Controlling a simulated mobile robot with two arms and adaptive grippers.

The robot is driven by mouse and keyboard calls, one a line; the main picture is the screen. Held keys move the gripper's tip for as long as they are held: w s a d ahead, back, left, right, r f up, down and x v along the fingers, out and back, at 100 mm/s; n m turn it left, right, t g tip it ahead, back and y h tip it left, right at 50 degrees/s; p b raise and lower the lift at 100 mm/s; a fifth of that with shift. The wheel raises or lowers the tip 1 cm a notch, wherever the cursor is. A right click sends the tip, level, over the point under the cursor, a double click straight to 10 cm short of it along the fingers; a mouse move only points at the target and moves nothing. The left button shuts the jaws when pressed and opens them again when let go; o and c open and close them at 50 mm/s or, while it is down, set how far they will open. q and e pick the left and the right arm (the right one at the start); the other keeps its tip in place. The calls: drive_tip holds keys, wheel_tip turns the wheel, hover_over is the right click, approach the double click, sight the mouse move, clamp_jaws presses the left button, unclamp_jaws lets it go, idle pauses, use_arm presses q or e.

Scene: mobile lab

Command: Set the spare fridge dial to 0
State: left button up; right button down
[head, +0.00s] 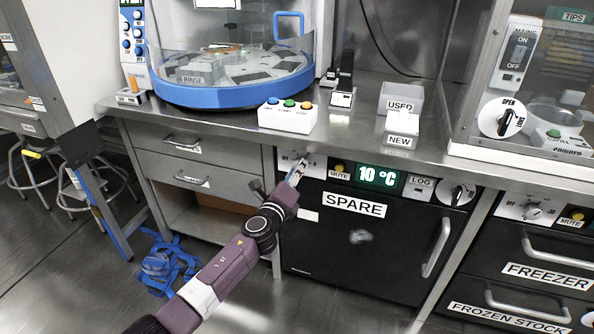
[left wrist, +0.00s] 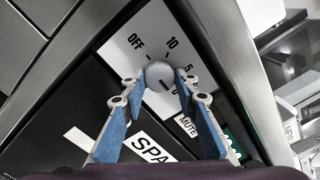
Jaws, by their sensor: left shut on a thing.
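The spare fridge (head: 330,248) is a black-fronted unit under the bench, labelled SPARE, with a green display (head: 379,176) reading 10 °C. Its round grey dial (left wrist: 158,75) sits on a white plate (left wrist: 137,42) marked OFF, 10, 5 and a partly hidden mark that looks like 0. My left gripper (head: 299,168) reaches the panel's upper left corner. In the left wrist view its blue-padded fingers (left wrist: 160,88) are on either side of the dial, shut on it. The dial's pointer is hard to make out. In the head view my gripper mostly hides the dial.
A yellow MUTE button (head: 340,169) is right of the dial, then a LOG button (head: 420,184) and a black-and-white knob (head: 457,193). The steel bench edge (head: 350,156) overhangs just above. A button box (head: 287,116) stands on the bench. Drawers (head: 192,150) lie to the left.

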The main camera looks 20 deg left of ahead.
use_arm(q)
drive_tip(key=o, duration=1.1)
drive_tip(key=shift+o, duration=0.2)
drive_tip(key=s, duration=1.2)
drive_tip(key=shift+a, duration=0.15)
